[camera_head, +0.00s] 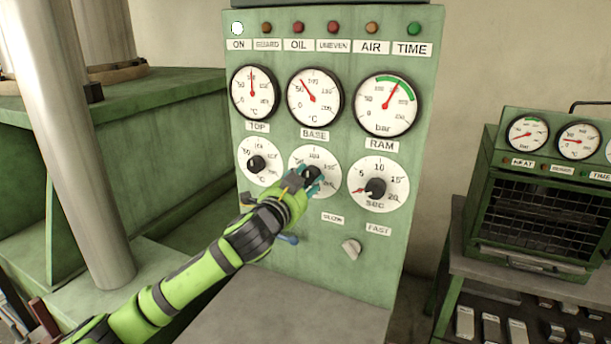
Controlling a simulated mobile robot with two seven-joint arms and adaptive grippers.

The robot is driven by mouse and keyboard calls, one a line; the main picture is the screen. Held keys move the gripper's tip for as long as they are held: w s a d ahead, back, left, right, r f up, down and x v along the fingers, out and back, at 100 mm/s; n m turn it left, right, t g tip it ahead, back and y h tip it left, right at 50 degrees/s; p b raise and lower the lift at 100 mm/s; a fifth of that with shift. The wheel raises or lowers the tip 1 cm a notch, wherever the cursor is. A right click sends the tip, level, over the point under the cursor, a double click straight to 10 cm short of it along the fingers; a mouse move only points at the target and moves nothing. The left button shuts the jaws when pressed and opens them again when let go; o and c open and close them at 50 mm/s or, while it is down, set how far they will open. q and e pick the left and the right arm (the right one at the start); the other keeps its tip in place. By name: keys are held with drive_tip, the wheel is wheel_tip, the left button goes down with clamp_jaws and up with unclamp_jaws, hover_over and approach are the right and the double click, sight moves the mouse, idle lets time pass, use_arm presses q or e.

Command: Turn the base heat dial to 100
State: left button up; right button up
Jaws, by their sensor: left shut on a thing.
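The green control panel (240,120) stands in the middle of the head view. The base heat dial (325,158) is the middle dial of the lower row, below the BASE label (315,134). My left gripper (311,178) is shut on the black knob (311,172) of this dial. The gripper covers the lower left of the dial face, so the knob's pointer and exact setting cannot be read. The BASE gauge (314,98) above has its red needle tilted to the upper left, near 50. My right gripper is not in view.
The TOP dial (258,163) is close on the left and the seconds dial (380,185) close on the right. A lever knob (351,246) sticks out lower right. A grey pole (75,150) stands at left. A small oven (545,210) stands at right.

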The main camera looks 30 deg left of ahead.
use_arm(q)
drive_tip(key=shift+r+m, duration=0.15)
drive_tip(key=shift+m, duration=0.35)
drive_tip(key=o, duration=0.9)
drive_tip(key=shift+o, duration=1.2)
drive_tip(key=s, duration=1.2)
drive_tip(key=shift+d, duration=0.35)
